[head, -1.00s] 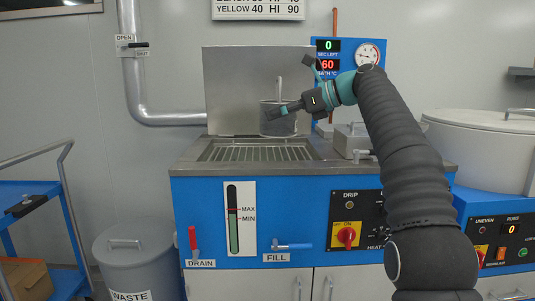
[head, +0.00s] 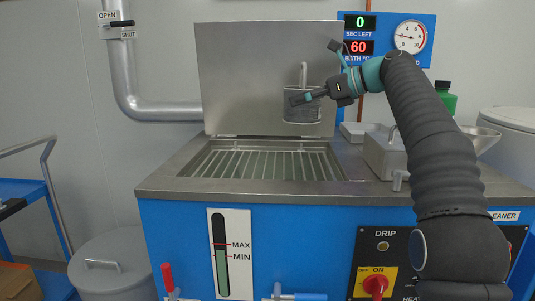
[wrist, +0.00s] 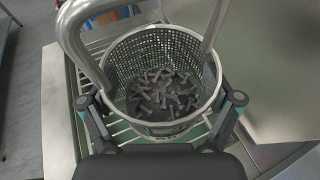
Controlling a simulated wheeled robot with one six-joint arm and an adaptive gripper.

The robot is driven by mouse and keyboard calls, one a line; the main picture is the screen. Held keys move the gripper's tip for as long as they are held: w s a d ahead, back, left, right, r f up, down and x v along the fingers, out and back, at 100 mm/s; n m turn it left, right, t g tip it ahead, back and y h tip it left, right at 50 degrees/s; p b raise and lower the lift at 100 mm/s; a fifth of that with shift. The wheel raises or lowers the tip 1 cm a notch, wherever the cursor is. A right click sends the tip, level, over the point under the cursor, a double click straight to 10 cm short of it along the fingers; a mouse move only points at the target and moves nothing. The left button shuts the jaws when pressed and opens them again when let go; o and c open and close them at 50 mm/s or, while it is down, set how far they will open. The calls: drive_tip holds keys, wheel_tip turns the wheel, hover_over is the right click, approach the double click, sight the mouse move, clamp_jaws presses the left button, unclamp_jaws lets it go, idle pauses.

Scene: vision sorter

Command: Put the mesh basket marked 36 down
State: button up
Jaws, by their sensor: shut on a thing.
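The mesh basket (head: 303,108) is a grey cylinder with an upright hooked handle. My gripper (head: 306,98) is shut on its side and holds it upright above the rack of the open bath. In the wrist view the basket (wrist: 205,106) sits between the two fingers of my gripper (wrist: 165,108), and several small dark grey parts (wrist: 165,90) lie in its bottom. The marking 36 cannot be read. The bath's rack (head: 270,165) of parallel bars lies below the basket, with a gap between them in the head view.
The raised lid (head: 235,70) stands behind the basket. A metal box (head: 385,153) with a handle and a green bottle (head: 446,97) are to the right. A waste bin (head: 110,270) and a blue cart (head: 30,195) stand at the left. The rack is clear.

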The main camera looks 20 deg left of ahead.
drive_tip(key=shift+s+a+f+b, duration=0.2)
drive_tip(key=shift+s+a+f, duration=1.15)
drive_tip(key=shift+f, duration=0.4)
drive_tip(key=shift+s+a+f+b, duration=0.15)
drive_tip(key=shift+s+a+f, duration=1.15)
drive_tip(key=shift+f, duration=0.45)
drive_tip(key=shift+s+a+f+b, duration=0.2)
drive_tip(key=shift+s+a+f, duration=0.9)
drive_tip(key=shift+s+f, duration=0.55)
drive_tip(key=shift+w+f, duration=0.15)
drive_tip(key=shift+f, duration=0.1)
drive_tip(key=o, duration=1.4)
drive_tip(key=shift+o, duration=0.2)
drive_tip(key=shift+d+r, duration=0.15)
drive_tip(key=shift+d, duration=0.05)
drive_tip(key=v, duration=1.1)
drive_tip(key=shift+d, duration=0.3)
drive_tip(key=shift+r, duration=0.1)
